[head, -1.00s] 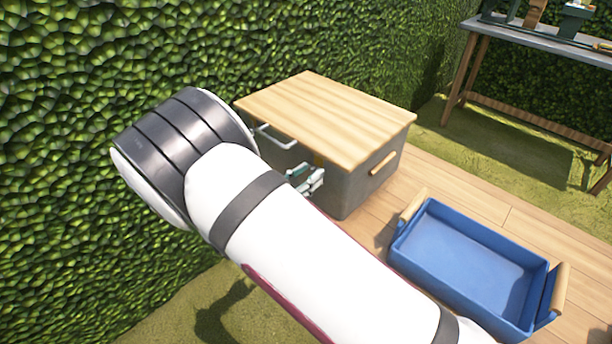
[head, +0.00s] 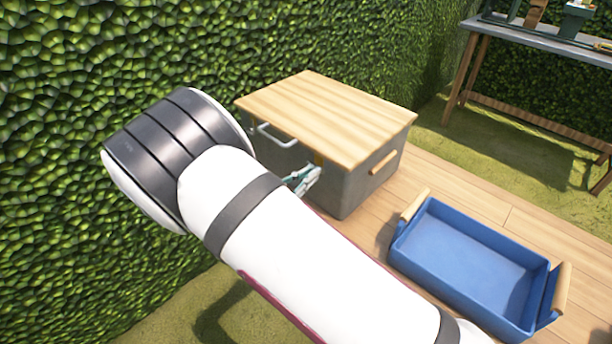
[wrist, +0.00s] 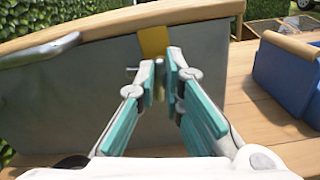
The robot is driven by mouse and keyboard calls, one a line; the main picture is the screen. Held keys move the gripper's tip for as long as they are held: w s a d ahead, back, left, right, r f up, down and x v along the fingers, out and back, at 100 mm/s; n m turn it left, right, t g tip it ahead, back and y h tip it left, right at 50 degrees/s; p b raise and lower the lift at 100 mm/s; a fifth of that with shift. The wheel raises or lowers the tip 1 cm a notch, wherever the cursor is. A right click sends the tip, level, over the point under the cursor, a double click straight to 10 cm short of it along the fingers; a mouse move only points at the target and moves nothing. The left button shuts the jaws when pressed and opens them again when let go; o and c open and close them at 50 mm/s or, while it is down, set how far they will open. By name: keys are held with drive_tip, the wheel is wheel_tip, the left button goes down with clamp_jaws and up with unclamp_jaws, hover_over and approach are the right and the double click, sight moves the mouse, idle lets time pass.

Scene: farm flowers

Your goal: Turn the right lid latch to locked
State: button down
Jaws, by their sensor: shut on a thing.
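A grey box with a wooden lid (head: 325,115) stands on the wooden floor, its lid down. A pale handle (head: 277,137) is on its front. The right lid latch shows in the wrist view as a yellow plate (wrist: 153,42) under the lid edge, with a small metal piece below it between my fingers. My gripper (wrist: 171,68) is at the box front, its teal-padded fingers close together around that piece. In the head view my gripper (head: 304,180) shows just below the lid's front edge, partly behind my arm. The latch's exact angle is hard to see.
A blue tray with wooden handles (head: 470,262) sits on the floor right of the box. A wooden side handle (head: 383,162) is on the box's right side. A hedge (head: 90,60) stands close behind and left. A table (head: 540,37) is at the back right.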

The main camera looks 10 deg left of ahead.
drive_tip(key=m, duration=0.2)
drive_tip(key=m+b, duration=0.1)
drive_tip(key=m, duration=0.2)
drive_tip(key=d+m+b, duration=0.1)
drive_tip(key=m, duration=0.2)
drive_tip(key=shift+s+f, duration=0.1)
drive_tip(key=shift+f, duration=0.1)
drive_tip(key=shift+d+f+m+b, duration=0.1)
drive_tip(key=shift+f+m+b, duration=0.1)
drive_tip(key=shift+m+b, duration=1.3)
drive_tip(key=shift+f+m+b, duration=0.15)
drive_tip(key=shift+m+b, duration=0.35)
drive_tip(key=shift+m, duration=1.9)
drive_tip(key=shift+s, duration=0.1)
drive_tip(key=c, duration=1.6)
unclamp_jaws()
